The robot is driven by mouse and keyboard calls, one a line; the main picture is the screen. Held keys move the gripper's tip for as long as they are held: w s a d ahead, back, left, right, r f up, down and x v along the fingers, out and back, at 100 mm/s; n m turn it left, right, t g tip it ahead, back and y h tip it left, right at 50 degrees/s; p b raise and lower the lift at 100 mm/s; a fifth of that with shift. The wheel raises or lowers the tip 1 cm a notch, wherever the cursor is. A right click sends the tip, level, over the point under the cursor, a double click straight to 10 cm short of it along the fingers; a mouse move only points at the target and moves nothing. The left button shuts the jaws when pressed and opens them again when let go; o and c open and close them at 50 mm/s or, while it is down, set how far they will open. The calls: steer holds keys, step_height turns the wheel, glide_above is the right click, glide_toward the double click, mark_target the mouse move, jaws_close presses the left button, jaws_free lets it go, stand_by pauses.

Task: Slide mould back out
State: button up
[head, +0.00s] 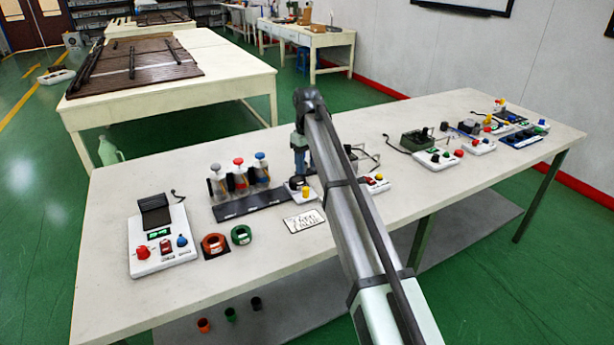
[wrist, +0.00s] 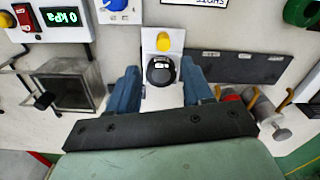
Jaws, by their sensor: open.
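A dark round piece, apparently the black mould (wrist: 161,72), sits on a small white station (wrist: 150,100) with a yellow button (wrist: 163,41). It has a pale label on top. My gripper (wrist: 159,68) is open, with one blue finger on each side of the mould. A gap seems to show beside each finger; I cannot tell whether either touches. In the head view my gripper (head: 299,160) points down over the station, and my arm hides part of that area. An orange ring-shaped mould (head: 214,244) and a green one (head: 241,235) lie to the left.
A rack of several capped bottles (head: 238,178) stands left of the station behind a dark labelled strip (head: 252,203). A printed card (head: 304,221) lies in front. A clear-sided box (wrist: 70,85) stands close by in the wrist view. A control box (head: 160,240) is at far left.

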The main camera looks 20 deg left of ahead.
steer(key=shift+r, duration=1.8)
